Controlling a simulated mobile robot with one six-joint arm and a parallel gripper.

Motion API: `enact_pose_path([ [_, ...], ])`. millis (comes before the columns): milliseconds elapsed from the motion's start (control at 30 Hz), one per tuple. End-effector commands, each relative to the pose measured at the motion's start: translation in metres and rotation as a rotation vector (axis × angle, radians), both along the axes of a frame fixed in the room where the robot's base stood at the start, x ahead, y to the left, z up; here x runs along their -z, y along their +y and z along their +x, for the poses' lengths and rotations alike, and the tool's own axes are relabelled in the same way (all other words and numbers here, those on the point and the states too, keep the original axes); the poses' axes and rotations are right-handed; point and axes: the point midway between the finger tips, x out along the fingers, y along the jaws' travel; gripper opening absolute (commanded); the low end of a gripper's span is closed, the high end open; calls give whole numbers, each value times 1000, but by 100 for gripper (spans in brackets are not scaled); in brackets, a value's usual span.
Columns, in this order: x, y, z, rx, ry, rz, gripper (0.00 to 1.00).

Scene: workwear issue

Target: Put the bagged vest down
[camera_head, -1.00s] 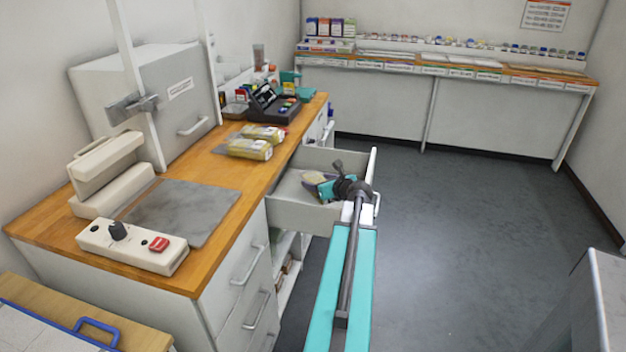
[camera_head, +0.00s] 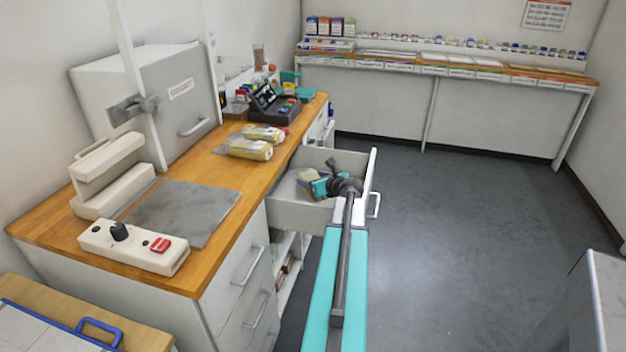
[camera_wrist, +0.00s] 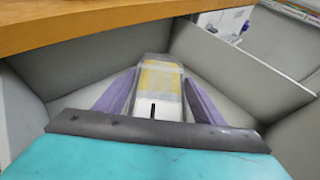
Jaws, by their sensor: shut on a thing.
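The bagged vest (camera_wrist: 161,78) is a yellow piece in a clear wrapper with a white label end. It sits between the two purple fingers of my gripper (camera_wrist: 158,90), which is shut on it. In the head view the vest (camera_head: 307,176) shows as a small pale shape in front of my gripper (camera_head: 318,184), inside the outline of the open drawer (camera_head: 290,215). In the wrist view the drawer's grey walls and floor surround the vest. I cannot tell whether its underside touches the drawer floor.
The wooden counter edge (camera_wrist: 90,28) runs just above the drawer's inner side. Two yellow bagged packs (camera_head: 250,149) lie on the counter (camera_head: 215,165) with a black terminal (camera_head: 272,104) behind them. Open floor (camera_head: 450,230) lies to the right.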

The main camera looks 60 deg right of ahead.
Motion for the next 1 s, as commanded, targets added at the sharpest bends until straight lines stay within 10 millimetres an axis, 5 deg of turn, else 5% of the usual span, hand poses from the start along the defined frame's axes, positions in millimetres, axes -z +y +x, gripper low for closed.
enact_pose_path([
  [800, 11, 0, 0, 0, -1, 0, 38],
  [833, 12, 0, 0, 0, 0, 0, 68],
  [900, 12, 0, 0, 0, 0, 0, 80],
  [1000, 12, 0, -1, 0, 0, 0, 82],
])
